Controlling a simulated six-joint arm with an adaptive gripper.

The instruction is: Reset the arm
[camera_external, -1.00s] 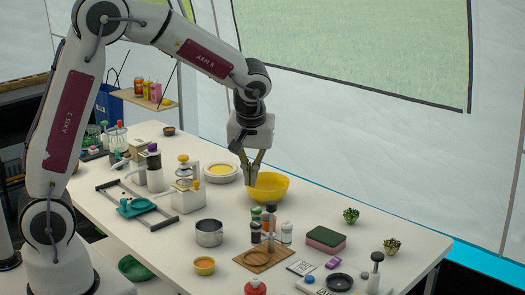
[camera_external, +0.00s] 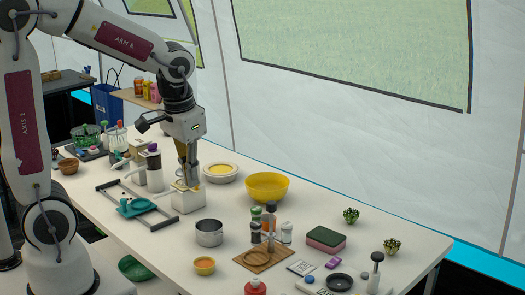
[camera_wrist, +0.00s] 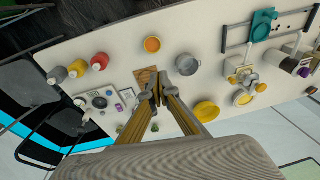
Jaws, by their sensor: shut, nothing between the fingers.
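My gripper (camera_external: 189,180) hangs over the white table (camera_external: 340,215), fingers down and shut, with nothing between them. In the external view its fingers overlap a cream box-shaped device (camera_external: 188,198), and I cannot tell how far above or behind it they are. In the wrist view the gripper (camera_wrist: 154,88) shows its two fingertips together, in front of a wooden board (camera_wrist: 146,76) that they partly hide.
A yellow bowl (camera_external: 267,186) and a plate (camera_external: 220,173) stand right of my gripper. A metal pot (camera_external: 209,233) is nearer the front. A grey rack (camera_external: 138,209) and tall dispensers (camera_external: 154,170) stand left. Bottles (camera_external: 286,232) crowd the middle; the back right is clearer.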

